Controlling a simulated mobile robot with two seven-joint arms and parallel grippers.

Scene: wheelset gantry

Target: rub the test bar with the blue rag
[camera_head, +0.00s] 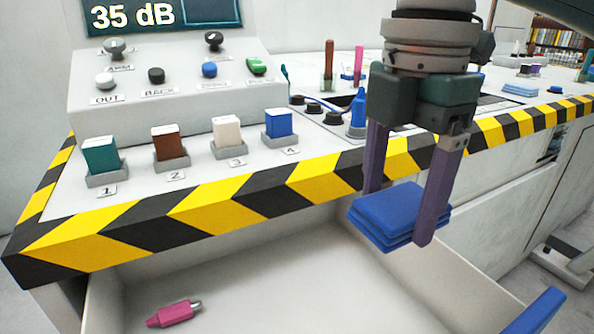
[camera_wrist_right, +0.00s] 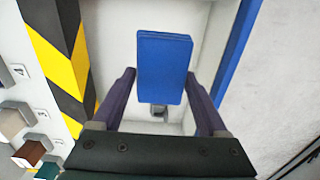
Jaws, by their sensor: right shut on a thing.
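The blue rag (camera_head: 388,214) is a folded stack of flat blue layers. My right gripper (camera_head: 400,212) comes down from the top of the head view and is shut on it, one purple finger at each side. The rag is held in front of the striped desk edge, above the open drawer. The right wrist view shows the rag (camera_wrist_right: 163,68) between the fingertips (camera_wrist_right: 160,80). I cannot make out a test bar for sure in either view. My left gripper is not in view.
The open drawer (camera_head: 255,290) holds a pink stick with a metal end (camera_head: 174,313). A yellow-black edge (camera_head: 220,205) borders the desk. Numbered coloured blocks (camera_head: 164,145) stand in holders below a button panel (camera_head: 180,85). Brown (camera_head: 328,62) and pink (camera_head: 358,64) handles stand upright behind.

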